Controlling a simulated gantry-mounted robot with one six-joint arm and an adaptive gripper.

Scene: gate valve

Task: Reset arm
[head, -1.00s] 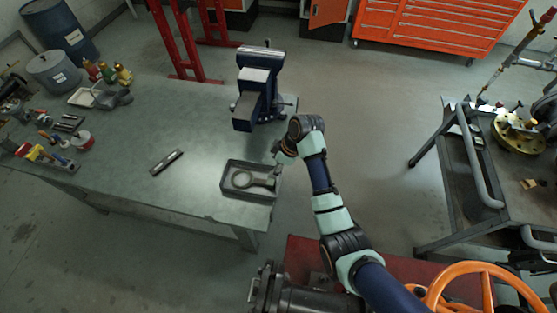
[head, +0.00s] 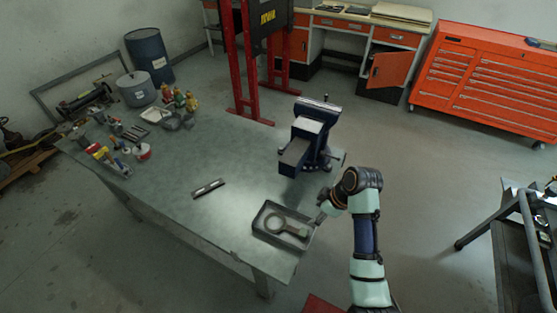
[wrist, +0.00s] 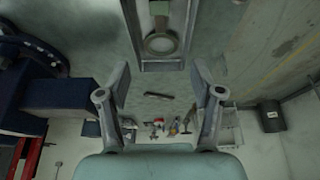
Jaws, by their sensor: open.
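My gripper (head: 325,206) is at the end of my arm, just off the right edge of the workbench (head: 215,225), close to the grey tray (head: 274,239). In the wrist view my gripper (wrist: 160,82) has its two fingers wide apart, with nothing between them. The tray (wrist: 160,66) shows beyond the fingertips at the top of that view. A metal ring-ended tool (head: 287,223) lies in the tray, and its ring (wrist: 160,43) also shows in the wrist view. The gripper appears apart from both.
A blue vise (head: 308,140) stands on the bench beyond my gripper. A small metal bar (head: 208,188) lies left of the tray. Bottles and tools crowd the bench's far left. A red press frame, an orange tool chest (head: 485,80) and a cart (head: 520,235) stand around. Open floor lies right of the arm.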

